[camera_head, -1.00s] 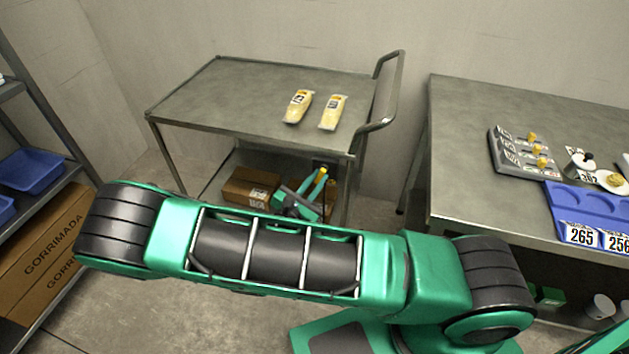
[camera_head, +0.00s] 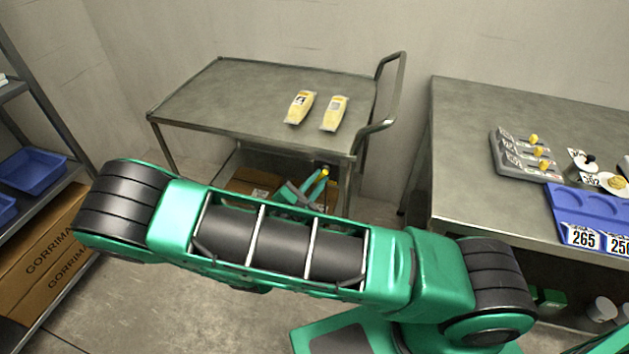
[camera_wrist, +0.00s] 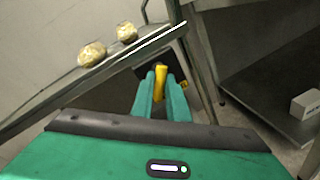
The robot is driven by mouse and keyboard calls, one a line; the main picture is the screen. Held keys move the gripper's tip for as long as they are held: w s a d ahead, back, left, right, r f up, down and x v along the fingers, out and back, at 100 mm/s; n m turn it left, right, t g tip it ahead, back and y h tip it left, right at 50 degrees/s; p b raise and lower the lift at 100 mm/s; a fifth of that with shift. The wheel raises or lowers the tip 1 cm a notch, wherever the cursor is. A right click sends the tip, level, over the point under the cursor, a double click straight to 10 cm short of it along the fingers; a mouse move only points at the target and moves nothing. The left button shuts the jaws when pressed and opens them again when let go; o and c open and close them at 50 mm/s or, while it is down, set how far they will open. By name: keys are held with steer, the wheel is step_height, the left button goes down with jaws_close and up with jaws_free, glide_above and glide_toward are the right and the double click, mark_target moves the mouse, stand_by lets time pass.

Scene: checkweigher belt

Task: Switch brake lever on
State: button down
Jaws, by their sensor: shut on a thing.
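The brake lever (camera_wrist: 160,82) is a yellow bar on a dark box (camera_wrist: 149,68) in the wrist view. My gripper (camera_wrist: 161,80) has one green finger on each side of the lever and is shut on it. In the head view my gripper (camera_head: 312,185) is low at the front right of the grey cart (camera_head: 220,90), below its top. Only a little yellow of the lever shows there beside the fingers, and my arm hides much of the area below.
Two yellow packs (camera_head: 299,107) lie on the cart top. A cardboard box (camera_head: 252,184) is on its lower shelf. A metal table (camera_head: 480,110) at right holds a grey block with yellow knobs (camera_head: 525,155) and a blue tray (camera_head: 590,205). A shelf with blue bins (camera_head: 32,170) stands at left.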

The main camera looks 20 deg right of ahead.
steer(key=c, duration=1.7)
jaws_free()
steer(key=shift+w+a+r, duration=0.1)
steer(key=shift+w+a, duration=0.05)
steer(key=shift+w, duration=0.05)
steer(key=shift+s, duration=0.1)
steer(key=v, duration=1)
steer(key=shift+s+a, duration=0.25)
